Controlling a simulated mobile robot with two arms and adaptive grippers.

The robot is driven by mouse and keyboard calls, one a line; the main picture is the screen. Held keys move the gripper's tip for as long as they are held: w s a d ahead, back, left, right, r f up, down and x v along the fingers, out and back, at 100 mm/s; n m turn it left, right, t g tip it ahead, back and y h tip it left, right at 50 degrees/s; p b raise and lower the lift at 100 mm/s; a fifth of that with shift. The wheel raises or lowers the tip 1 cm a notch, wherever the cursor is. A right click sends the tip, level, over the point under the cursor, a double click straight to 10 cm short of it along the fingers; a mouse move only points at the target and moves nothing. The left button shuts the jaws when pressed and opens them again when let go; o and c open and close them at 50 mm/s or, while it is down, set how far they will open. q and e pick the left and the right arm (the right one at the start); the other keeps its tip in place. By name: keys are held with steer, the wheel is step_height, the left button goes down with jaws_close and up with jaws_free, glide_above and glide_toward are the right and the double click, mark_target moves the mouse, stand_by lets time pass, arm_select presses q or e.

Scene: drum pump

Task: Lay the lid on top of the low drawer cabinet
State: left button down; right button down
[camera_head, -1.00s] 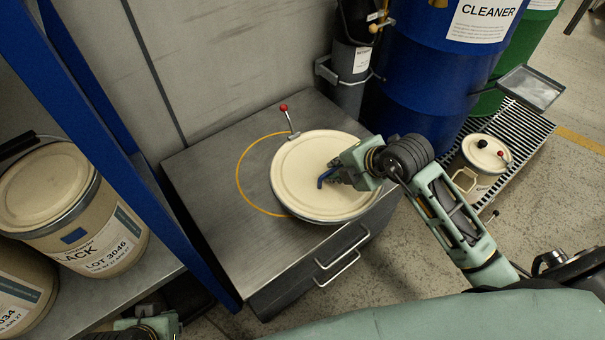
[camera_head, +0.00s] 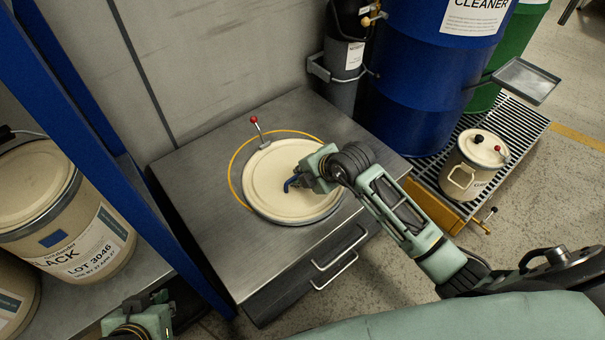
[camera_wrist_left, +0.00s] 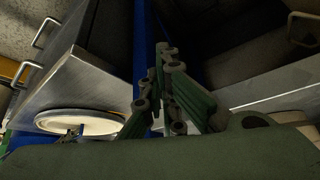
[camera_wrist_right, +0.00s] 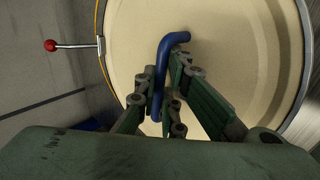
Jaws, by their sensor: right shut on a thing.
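The lid (camera_head: 270,185) is a round cream disc with a metal rim, a blue handle (camera_wrist_right: 163,75) and a red-knobbed lever (camera_head: 257,130) at its far edge. It appears level over the top of the low drawer cabinet (camera_head: 185,170), covering much of a yellow circle. I cannot tell whether it touches the top. My right gripper (camera_head: 293,182) is shut on the blue handle; the right wrist view shows its fingers (camera_wrist_right: 163,88) either side of it. My left gripper (camera_wrist_left: 166,58) looks shut and empty, low at the left in the head view (camera_head: 160,303).
A blue shelf post (camera_head: 130,190) stands left of the cabinet, with labelled drums (camera_head: 60,215) on the shelf. A dark cylinder (camera_head: 342,75) and a blue drum (camera_head: 425,85) stand behind and right. A small cream container (camera_head: 470,165) is on the grating. Cabinet top is otherwise bare.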

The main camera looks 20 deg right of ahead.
steer(key=c, duration=1.9)
jaws_free()
steer(key=shift+o, duration=0.2)
steer(key=shift+r, duration=0.1)
